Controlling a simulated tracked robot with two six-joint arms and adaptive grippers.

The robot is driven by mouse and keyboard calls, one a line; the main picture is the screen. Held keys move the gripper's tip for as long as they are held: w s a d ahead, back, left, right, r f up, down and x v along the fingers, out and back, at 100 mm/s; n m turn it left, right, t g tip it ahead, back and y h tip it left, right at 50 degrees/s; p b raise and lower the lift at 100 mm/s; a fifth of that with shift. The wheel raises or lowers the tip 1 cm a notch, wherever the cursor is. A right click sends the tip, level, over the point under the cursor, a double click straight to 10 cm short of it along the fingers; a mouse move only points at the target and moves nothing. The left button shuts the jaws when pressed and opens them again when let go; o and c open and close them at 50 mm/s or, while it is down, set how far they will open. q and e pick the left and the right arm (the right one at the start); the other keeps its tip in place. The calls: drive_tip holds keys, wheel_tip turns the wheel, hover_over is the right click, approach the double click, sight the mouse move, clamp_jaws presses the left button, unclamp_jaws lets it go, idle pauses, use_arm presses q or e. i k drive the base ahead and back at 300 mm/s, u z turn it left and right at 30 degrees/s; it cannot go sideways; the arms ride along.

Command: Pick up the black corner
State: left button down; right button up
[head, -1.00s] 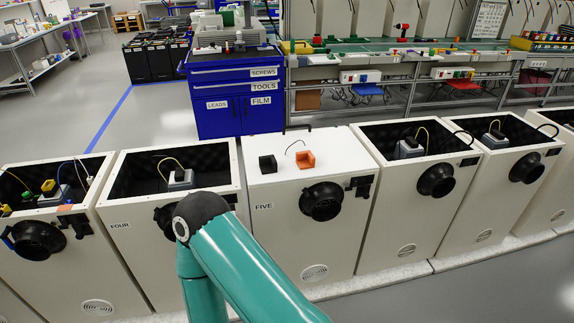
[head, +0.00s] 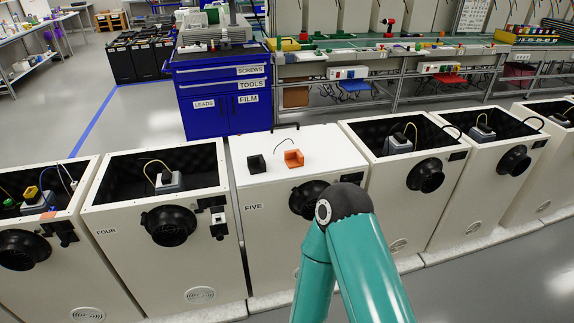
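The black corner (head: 256,164) is a small dark block on the white closed top of the cabinet marked FIVE (head: 315,147). An orange corner (head: 293,159) sits just to its right, apart from it. A thin dark curved wire shows behind the two. A teal arm of mine with a dark joint stands in front of cabinet FIVE and hides part of its front. Neither gripper shows in the head view. Nothing touches the black corner.
Open-topped cabinets stand on both sides: cabinet FOUR (head: 112,256) at left and another (head: 410,183) at right, each holding a grey box with a yellow cable. Round black ports stick out of the fronts. A blue tool cabinet (head: 228,110) stands behind.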

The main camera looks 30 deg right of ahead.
sight(257, 164)
drive_tip(key=z, duration=0.15)
drive_tip(key=i, duration=1)
drive_tip(key=u, duration=0.1)
